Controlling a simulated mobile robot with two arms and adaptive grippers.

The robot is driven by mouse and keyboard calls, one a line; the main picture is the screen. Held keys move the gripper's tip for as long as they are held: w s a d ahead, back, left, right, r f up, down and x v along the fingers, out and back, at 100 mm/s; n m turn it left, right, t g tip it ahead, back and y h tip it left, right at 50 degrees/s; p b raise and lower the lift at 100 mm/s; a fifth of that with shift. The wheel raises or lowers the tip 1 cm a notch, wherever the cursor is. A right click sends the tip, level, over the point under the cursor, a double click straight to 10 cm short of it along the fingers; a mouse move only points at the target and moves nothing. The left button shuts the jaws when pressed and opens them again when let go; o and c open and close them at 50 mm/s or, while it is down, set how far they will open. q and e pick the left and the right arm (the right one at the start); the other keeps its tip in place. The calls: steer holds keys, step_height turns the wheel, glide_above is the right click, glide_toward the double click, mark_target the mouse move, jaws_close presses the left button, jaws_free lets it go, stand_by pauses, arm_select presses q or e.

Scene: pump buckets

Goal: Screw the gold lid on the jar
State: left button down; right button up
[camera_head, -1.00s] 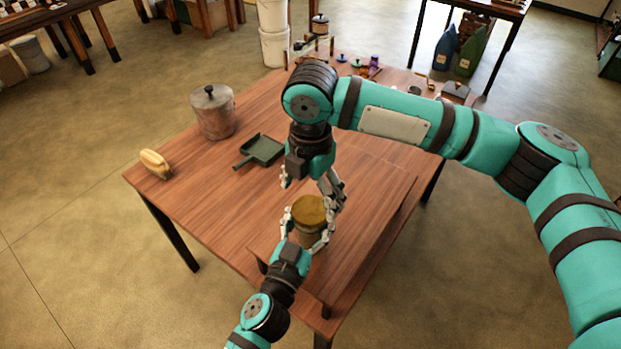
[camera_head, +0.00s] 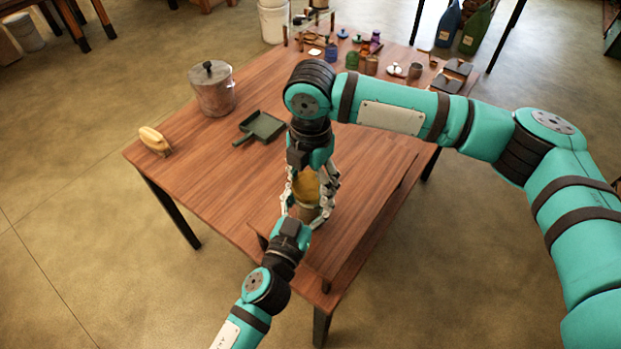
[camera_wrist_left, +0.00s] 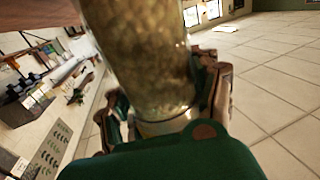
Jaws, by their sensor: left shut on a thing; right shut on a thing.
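The jar (camera_head: 307,211) stands near the front edge of the table, with the gold lid (camera_head: 307,186) at its top. My left gripper (camera_head: 301,217) is shut on the jar low on its side. In the left wrist view the jar (camera_wrist_left: 145,60) is a glass cylinder with a grainy brownish content, between my left gripper's fingers (camera_wrist_left: 160,105). My right gripper (camera_head: 311,186) comes down from above and is shut on the lid, its fingers on either side. The fingers partly hide the lid, so I cannot tell how it sits on the rim.
Several small jars and lids (camera_head: 365,52) stand at the far edge. The wood to the right of the jar is clear.

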steer(key=c, duration=0.3)
steer(key=m, duration=0.3)
steer(key=shift+m, duration=0.4)
steer(key=m, duration=0.9)
steer(key=shift+m, duration=0.4)
steer(key=m, duration=0.4)
steer(key=o, duration=1.4)
step_height(320, 180, up, 12)
steer(key=shift+d, duration=0.1)
